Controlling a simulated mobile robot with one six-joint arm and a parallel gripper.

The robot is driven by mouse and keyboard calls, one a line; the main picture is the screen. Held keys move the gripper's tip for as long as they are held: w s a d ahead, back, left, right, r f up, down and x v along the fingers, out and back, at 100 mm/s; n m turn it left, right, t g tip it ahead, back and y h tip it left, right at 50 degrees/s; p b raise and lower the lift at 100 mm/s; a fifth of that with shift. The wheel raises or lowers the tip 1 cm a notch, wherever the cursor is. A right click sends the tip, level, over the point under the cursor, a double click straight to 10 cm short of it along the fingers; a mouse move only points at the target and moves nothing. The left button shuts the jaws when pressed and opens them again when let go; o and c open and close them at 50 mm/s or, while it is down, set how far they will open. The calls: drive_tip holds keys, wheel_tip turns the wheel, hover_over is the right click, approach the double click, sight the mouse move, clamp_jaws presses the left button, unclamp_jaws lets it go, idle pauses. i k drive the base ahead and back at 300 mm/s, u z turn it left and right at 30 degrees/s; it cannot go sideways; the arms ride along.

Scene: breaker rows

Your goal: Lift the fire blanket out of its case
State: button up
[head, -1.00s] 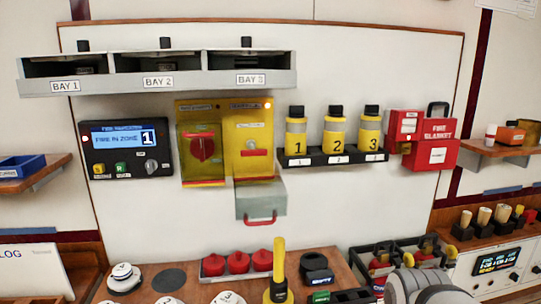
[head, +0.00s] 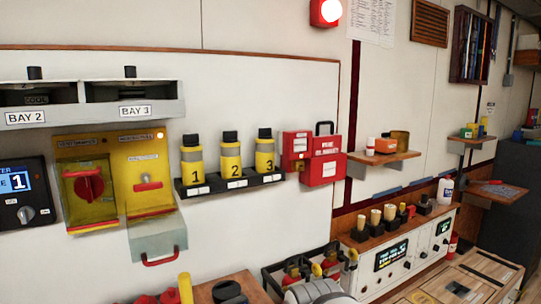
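The red fire blanket case (head: 322,171) hangs on the right part of the white wall panel, in the middle of the head view. A red piece lettered as the fire blanket (head: 327,146) rises from its top, with a black loop handle (head: 324,127) standing upright. It sits in the case. Grey rounded parts of my arm show at the bottom edge, well below the case. My gripper's fingertips cannot be made out clearly there, and nothing of mine touches the blanket or case.
A small red box (head: 295,144) adjoins the case on the left. A black rack (head: 230,184) holds yellow numbered canisters further left. A wooden shelf (head: 384,157) with small items juts out to the right. A dark-framed rack (head: 300,268) with red items stands below.

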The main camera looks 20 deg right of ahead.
sight(330, 144)
drive_tip(key=u, duration=2.7)
drive_tip(key=k, duration=1.45)
drive_tip(key=z, duration=2.2)
drive_tip(key=i, duration=0.7)
drive_tip(key=u, duration=0.05)
